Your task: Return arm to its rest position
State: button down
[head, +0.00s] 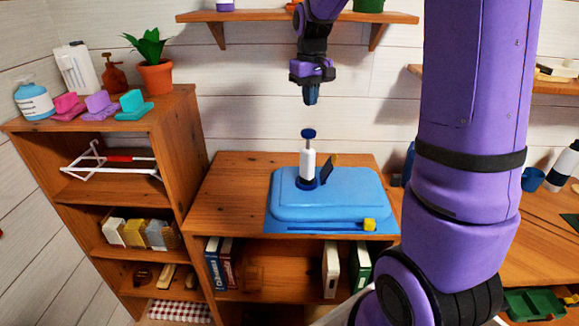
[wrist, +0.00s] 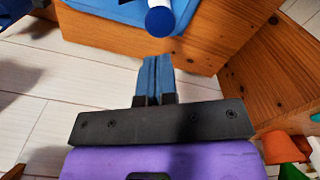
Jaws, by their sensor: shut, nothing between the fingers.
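My gripper (head: 311,95) is in the air in the head view, pointing down, above and apart from the blue-topped white bottle-like object (head: 308,163). Its blue fingers are together and hold nothing; they also show shut in the wrist view (wrist: 155,78). My purple arm fills the right of the head view and hides part of the wall and desk. The white object stands upright on a blue case (head: 330,205) on the wooden cabinet. In the wrist view, its round blue top (wrist: 160,21) shows beyond the fingertips.
A wooden shelf unit (head: 150,115) at the left holds a potted plant (head: 153,70), bottles and small coloured items. A wall shelf (head: 290,17) runs behind my gripper. A desk (head: 535,235) lies at the right.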

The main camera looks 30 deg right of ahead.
jog(key=s+a+r+t, duration=0.3)
jog(key=s+a+r, duration=0.5)
jog(key=s, duration=0.5)
jog(key=s+a+t, duration=0.2)
jog(key=s+a, duration=0.3)
jog(key=s, duration=0.8)
jog(key=shift+s+n, duration=0.25)
jog(key=shift+n, duration=0.15)
